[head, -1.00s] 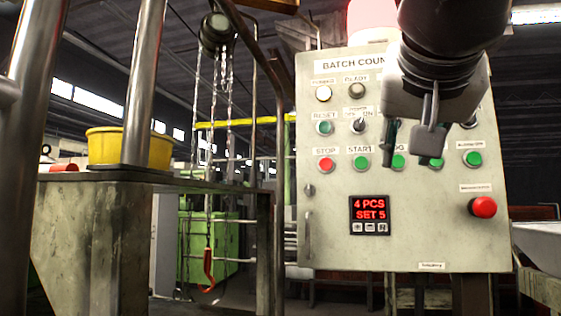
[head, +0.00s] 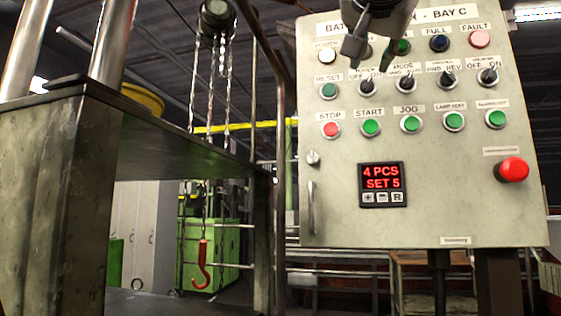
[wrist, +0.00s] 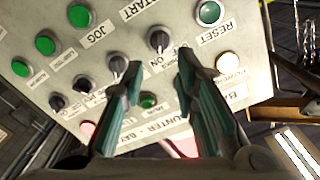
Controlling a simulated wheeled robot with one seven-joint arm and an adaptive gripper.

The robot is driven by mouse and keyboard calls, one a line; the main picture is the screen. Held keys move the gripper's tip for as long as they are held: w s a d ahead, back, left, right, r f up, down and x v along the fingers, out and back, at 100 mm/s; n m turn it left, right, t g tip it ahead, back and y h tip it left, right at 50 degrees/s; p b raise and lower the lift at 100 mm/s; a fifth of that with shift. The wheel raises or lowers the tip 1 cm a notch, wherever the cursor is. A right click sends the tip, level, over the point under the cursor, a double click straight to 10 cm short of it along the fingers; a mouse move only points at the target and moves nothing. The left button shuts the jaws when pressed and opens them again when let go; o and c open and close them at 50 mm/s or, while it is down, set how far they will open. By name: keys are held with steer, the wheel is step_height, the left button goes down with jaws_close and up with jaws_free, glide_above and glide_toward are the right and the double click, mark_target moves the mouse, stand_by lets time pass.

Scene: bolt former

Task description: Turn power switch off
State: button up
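A black rotary switch (head: 367,87) marked OFF and ON sits on the grey control panel (head: 330,210), right of the RESET button. Its top label is unreadable; its handle appears tilted towards ON. In the wrist view this switch (wrist: 159,40) lies just beyond and between my fingertips. My gripper (head: 374,50) is open and empty, in front of the panel's upper rows. In the wrist view my gripper (wrist: 160,63) shows two spread teal fingers; contact with the switch cannot be told. Another OFF/ON switch (head: 488,76) sits at the row's right end.
The RESET button (head: 328,90) and white lamp (head: 327,56) are close to the switch. Red STOP (head: 331,129) and green START (head: 370,127) buttons sit below. A red mushroom button (head: 513,170) juts out lower right. A metal table (head: 60,180) and hanging chains (head: 210,100) stand left.

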mark_target(369, 79)
steer(key=x, duration=0.6)
steer(key=shift+w, duration=0.2)
jaws_close()
